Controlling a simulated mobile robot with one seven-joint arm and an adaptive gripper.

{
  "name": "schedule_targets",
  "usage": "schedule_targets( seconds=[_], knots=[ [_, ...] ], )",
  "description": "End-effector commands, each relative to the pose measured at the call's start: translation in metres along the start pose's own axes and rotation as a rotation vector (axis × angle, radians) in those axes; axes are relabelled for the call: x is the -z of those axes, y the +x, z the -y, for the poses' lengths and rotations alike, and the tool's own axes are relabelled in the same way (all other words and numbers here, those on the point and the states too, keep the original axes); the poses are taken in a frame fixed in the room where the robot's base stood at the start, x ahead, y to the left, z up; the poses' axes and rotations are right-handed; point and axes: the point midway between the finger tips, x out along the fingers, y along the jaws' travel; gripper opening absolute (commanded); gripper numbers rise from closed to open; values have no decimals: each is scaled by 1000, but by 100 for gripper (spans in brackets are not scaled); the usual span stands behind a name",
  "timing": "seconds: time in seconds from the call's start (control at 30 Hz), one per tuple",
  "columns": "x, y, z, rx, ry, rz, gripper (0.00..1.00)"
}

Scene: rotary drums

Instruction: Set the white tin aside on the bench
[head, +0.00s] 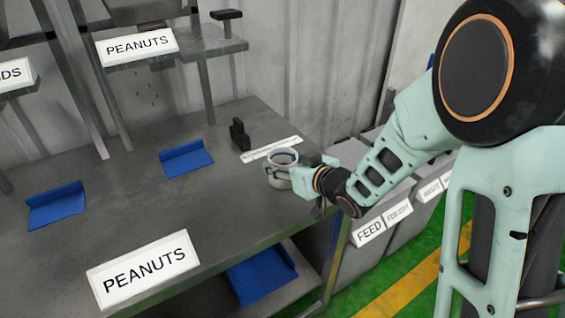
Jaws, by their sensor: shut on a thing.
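The white tin (281,158) is a small round open-topped cup near the right end of the grey bench (120,190). My gripper (291,172) reaches in from the right and is shut on the tin's right side. The tin looks upright. I cannot tell whether its base touches the bench top. The fingertips are partly hidden behind the tin and the gripper's own body.
A black block (239,135) and a white strip (270,149) lie just behind the tin. Blue trays (187,159) (56,205) sit further left. A PEANUTS sign (144,269) stands at the front edge. FEED bins (369,231) stand right of the bench. The middle bench top is clear.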

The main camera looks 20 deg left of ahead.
Motion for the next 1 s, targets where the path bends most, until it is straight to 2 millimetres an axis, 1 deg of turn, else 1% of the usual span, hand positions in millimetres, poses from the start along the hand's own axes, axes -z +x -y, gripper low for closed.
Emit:
schedule_targets(
  seconds=[0.03,0.17,0.43,0.57,0.67,1.0],
  knots=[
    [-1,0,0,0,0,0,52],
    [0,0,0,0,0,0,66],
    [0,0,0,0,0,0,66],
    [5,-3,0,0,0,0,66],
    [4,-18,-1,-2,0,-1,66],
    [4,-89,-1,-3,1,-1,66]
  ],
)
